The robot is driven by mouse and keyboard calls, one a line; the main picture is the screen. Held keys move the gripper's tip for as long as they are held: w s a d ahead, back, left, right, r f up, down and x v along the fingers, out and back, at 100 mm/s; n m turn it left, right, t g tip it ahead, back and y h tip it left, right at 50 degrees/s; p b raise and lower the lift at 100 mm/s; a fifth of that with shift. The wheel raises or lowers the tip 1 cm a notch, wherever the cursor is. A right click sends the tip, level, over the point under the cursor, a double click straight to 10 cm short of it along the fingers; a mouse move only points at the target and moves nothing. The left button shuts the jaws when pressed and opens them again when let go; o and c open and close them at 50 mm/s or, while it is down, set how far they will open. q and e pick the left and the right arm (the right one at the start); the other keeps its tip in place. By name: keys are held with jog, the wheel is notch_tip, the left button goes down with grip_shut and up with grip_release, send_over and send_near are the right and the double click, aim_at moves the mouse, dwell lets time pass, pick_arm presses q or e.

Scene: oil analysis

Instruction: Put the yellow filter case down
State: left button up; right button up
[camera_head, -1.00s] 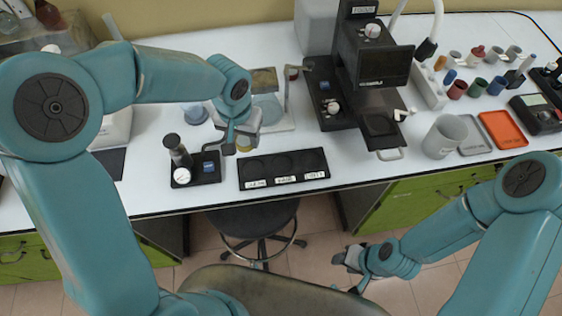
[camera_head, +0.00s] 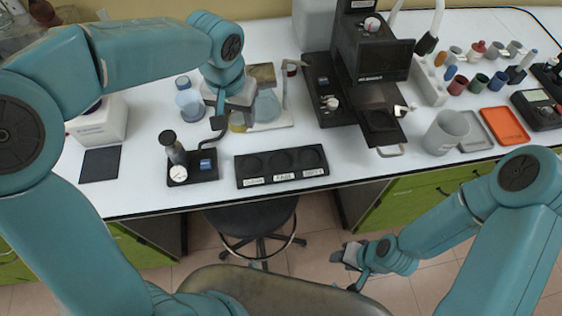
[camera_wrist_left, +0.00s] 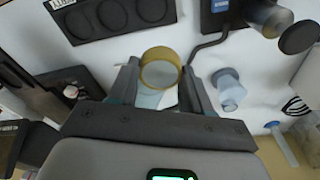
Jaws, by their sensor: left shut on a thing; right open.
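The yellow filter case (camera_head: 238,126) is a short yellow ring, mostly hidden by my gripper in the head view. In the left wrist view, the yellow filter case (camera_wrist_left: 160,54) sits between both fingertips. My left gripper (camera_head: 234,116) is shut on it, behind the black three-well tray (camera_head: 281,181). Whether the case touches the table cannot be told. The left fingers also show in the wrist view (camera_wrist_left: 160,82). My right gripper (camera_head: 347,266) is open and empty, in front of the table's edge.
A black stand with a pump and gauge (camera_head: 191,178) is left of the tray. A glass flask (camera_head: 266,104) stands close right of my left gripper, with a blue-capped bottle (camera_head: 189,101) to its left. A black instrument (camera_head: 375,75) stands further right.

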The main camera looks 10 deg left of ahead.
pick_arm(q)
jog(key=d+r+m+b, duration=0.1)
jog(key=d+r+b, duration=0.1)
jog(key=d+r, duration=0.3)
jog(key=r+m+b, duration=0.1)
jog(key=r, duration=0.1)
send_over(281, 161)
jog(key=f, duration=0.9)
jog(key=f+b, duration=0.1)
jog(key=f, duration=0.4)
jog(key=shift+s+f, duration=0.35)
notch_tip(281, 161, down, 5)
jog(key=shift+w, duration=0.1)
jog(key=shift+f+b, duration=0.1)
jog(key=shift+b, duration=0.2)
jog(key=o, duration=1)
